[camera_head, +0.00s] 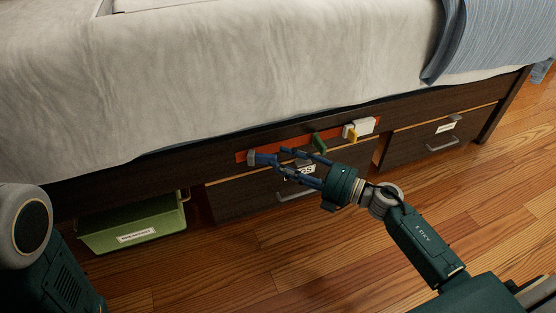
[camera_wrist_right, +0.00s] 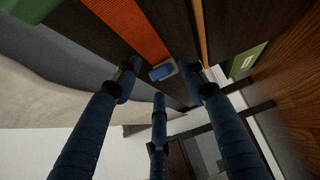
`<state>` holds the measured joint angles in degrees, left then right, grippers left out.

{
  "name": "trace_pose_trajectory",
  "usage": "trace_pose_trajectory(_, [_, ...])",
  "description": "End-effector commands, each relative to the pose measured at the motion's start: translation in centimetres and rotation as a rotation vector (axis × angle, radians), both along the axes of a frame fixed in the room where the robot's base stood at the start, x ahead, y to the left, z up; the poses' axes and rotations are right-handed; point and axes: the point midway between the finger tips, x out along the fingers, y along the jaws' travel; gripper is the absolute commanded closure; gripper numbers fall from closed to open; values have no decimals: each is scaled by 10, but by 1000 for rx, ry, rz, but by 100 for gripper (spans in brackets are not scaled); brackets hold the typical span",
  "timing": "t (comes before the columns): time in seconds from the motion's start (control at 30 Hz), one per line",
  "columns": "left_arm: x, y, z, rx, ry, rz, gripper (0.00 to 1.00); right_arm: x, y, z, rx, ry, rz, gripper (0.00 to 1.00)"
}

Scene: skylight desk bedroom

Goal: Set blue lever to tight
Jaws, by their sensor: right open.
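The blue lever (camera_head: 264,159) sits at the left end of an orange-red strip (camera_head: 300,138) on the dark bed rail, beside a grey mount (camera_head: 250,157). In the right wrist view the blue lever (camera_wrist_right: 162,72) shows as a short blue piece on a pale base, between the fingertips. My right gripper (camera_head: 284,161) is open, with its blue fingers reaching left around the lever's free end. I cannot tell whether they touch it. I see no readable mark for tight. My left gripper is out of view.
A green lever (camera_head: 319,143) and a yellow lever (camera_head: 353,134) by a white block (camera_head: 364,127) sit farther right on the strip. Below are drawers with handles, one at right (camera_head: 425,143), and a labelled green bin (camera_head: 130,222). The wooden floor (camera_head: 340,260) in front is clear.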

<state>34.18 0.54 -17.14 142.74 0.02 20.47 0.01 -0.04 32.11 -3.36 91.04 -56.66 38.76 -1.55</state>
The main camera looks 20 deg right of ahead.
Motion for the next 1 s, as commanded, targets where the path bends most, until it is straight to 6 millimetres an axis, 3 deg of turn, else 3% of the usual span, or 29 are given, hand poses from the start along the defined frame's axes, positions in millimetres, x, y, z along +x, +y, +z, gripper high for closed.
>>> trace_pose_trajectory(0.4, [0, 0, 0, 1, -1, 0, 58, -60, -56, -1, -1, 1, -3, 58])
trace_pose_trajectory(0.6, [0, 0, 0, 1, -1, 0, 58, -70, -66, 0, -1, -1, -4, 58])
trace_pose_trajectory(1.0, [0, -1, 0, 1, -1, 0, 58, -70, -66, 1, -1, -2, -4, 58])
